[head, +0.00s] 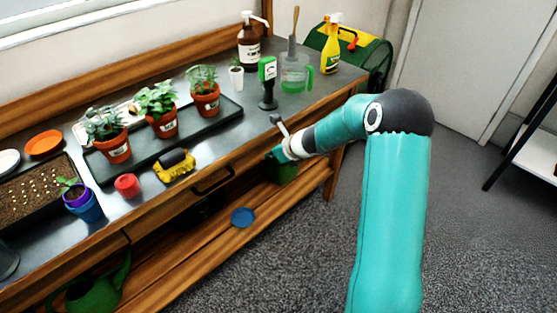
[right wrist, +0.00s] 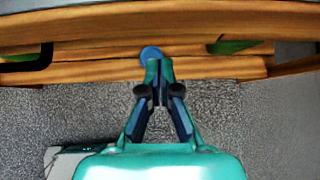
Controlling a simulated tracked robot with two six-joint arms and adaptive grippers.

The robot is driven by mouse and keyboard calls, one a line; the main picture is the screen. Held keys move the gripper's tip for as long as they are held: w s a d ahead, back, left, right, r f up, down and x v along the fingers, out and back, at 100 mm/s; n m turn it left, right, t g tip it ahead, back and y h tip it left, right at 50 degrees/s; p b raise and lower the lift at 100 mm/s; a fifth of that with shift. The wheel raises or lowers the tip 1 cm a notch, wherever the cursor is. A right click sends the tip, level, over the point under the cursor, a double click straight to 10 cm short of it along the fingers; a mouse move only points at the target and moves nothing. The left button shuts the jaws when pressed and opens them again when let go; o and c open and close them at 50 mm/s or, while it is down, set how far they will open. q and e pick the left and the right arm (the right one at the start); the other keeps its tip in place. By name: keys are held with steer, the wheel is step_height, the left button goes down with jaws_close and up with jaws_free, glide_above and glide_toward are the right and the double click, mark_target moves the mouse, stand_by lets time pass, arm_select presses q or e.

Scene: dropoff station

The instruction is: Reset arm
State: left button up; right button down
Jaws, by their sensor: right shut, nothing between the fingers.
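My right arm (head: 395,190) comes in from the lower right in the head view and reaches toward the bench's front edge. My right gripper (head: 279,155) is at the arm's end, in front of the bench drawers, small and partly hidden. In the right wrist view the right gripper (right wrist: 159,72) has its fingertips together, with nothing between them. The blue disc behind the tips in that view lies beyond the gripper. My left gripper is in neither view.
A blue dish (head: 242,217) lies on the lower shelf. Carpeted floor (head: 285,260) is clear in front.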

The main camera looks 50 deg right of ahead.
steer(key=p+v, duration=0.3)
steer(key=v, duration=0.6)
steer(key=s+a+f+n+g+y+p, duration=0.1)
steer(key=a+f+n+g+y+p, duration=0.25)
steer(key=a, duration=0.85)
steer(key=s+a+f+n+g+y+p, duration=0.15)
steer(key=a+f+n, duration=0.25)
steer(key=a+f, duration=0.5)
steer(key=s+a+f+n+g, duration=0.1)
steer(key=s+a+f+n, duration=0.2)
steer(key=s+a+n, duration=0.4)
steer(key=s+a+f+n+g+p, duration=0.1)
steer(key=s+a+n, duration=0.6)
steer(key=n, duration=1.3)
steer(key=shift+a+f+g, duration=0.7)
steer(key=shift+a+f, duration=0.25)
steer(key=shift+f, duration=0.05)
